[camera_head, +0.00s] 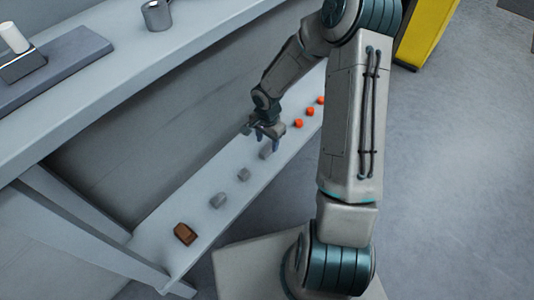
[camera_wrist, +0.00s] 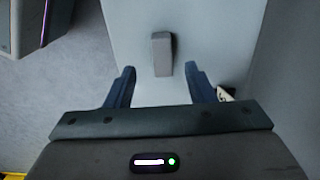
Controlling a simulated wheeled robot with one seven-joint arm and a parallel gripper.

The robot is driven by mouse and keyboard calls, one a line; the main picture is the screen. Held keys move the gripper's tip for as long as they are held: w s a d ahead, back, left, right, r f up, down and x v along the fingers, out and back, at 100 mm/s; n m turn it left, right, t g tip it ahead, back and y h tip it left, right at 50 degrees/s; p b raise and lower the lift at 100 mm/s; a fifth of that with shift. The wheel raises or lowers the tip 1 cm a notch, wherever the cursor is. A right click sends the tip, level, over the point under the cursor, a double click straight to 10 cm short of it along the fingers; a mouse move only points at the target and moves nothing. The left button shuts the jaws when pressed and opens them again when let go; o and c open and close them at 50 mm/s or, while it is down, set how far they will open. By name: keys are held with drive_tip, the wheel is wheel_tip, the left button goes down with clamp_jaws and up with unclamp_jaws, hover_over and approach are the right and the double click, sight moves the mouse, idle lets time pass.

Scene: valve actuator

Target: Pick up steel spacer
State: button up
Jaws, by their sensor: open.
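A grey oblong block (camera_wrist: 162,54), which looks like the steel spacer, lies on the pale shelf (camera_wrist: 215,30). In the head view it is the grey block (camera_head: 265,152) just below my gripper (camera_head: 262,138). In the wrist view my gripper (camera_wrist: 160,72) is open and empty. Its two dark blue fingers lie to the left and right of the block's near end. I cannot tell whether they are level with the block or still above it. Two more grey pieces, a nearer one (camera_head: 217,200) and a smaller one (camera_head: 243,174), lie along the same shelf.
A brown block (camera_head: 185,234) lies at the shelf's near end. Several orange pieces (camera_head: 309,111) lie beyond my gripper. A higher worktop (camera_head: 190,55) runs above the shelf, holding a metal cup (camera_head: 157,16). A yellow cabinet (camera_head: 425,35) stands at the back right.

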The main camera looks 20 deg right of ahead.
sight(267, 149)
wheel_tip(267, 149, down, 5)
drive_tip(key=b, duration=0.3)
drive_tip(key=shift+w+f, duration=0.15)
clamp_jaws()
